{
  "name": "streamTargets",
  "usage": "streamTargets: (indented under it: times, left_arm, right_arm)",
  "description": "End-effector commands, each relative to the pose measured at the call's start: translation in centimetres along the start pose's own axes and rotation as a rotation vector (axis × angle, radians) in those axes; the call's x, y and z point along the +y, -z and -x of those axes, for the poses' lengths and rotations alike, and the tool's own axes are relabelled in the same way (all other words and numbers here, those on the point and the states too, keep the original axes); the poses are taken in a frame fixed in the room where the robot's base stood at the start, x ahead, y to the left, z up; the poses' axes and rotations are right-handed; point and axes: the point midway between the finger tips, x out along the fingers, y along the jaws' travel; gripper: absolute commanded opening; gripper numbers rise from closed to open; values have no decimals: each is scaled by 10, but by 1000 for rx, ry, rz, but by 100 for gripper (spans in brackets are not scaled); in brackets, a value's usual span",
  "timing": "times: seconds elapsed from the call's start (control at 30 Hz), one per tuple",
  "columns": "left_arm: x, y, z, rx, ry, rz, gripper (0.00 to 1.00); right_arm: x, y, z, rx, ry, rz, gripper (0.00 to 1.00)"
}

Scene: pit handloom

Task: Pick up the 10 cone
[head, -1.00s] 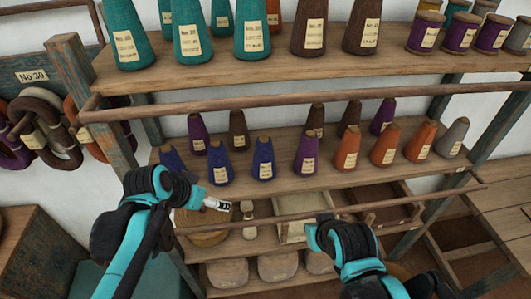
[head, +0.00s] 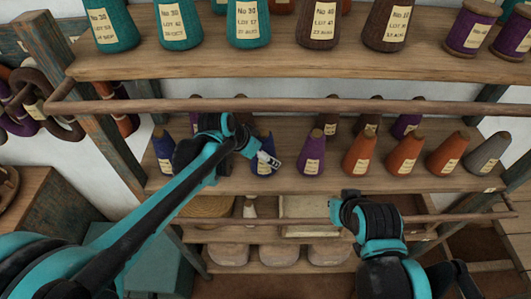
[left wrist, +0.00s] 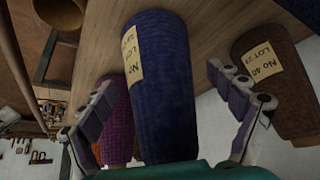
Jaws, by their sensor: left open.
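A dark blue cone (head: 261,171) with a cream label stands on the middle shelf, partly hidden by my left gripper (head: 270,158). In the left wrist view, a blue cone (left wrist: 165,90) lies between the two spread fingers of my left gripper (left wrist: 160,82). The fingers are open and do not appear closed on it. Its label begins "No", but the number is not legible. A brown cone (left wrist: 275,75) labelled No 40 is to its right. My right gripper (head: 338,208) is in front of the lower shelf; its fingers are not clear.
A wooden rail (head: 300,106) crosses before the shelves, above my left gripper. Purple (head: 311,155), orange (head: 359,155) and grey (head: 487,152) cones stand to the right on the middle shelf.

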Motion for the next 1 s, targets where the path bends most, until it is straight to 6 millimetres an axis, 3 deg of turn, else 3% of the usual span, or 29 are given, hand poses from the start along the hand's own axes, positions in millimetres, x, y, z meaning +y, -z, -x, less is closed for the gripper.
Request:
streamTargets:
  times: [0.13,0.4,0.47,0.63,1.0]
  left_arm:
    - [0,0,-18,0,0,0,91]
    - [0,0,-22,0,0,1,91]
    - [0,0,-22,0,0,1,78]
    - [0,0,-22,0,0,1,33]
    - [0,1,-20,0,0,1,30]
  right_arm:
    - [0,1,1,0,0,0,0]
    - [0,0,1,0,0,0,0]
    - [0,0,1,0,0,0,0]
    - [0,0,1,0,0,0,0]
    - [0,0,1,0,0,0,0]
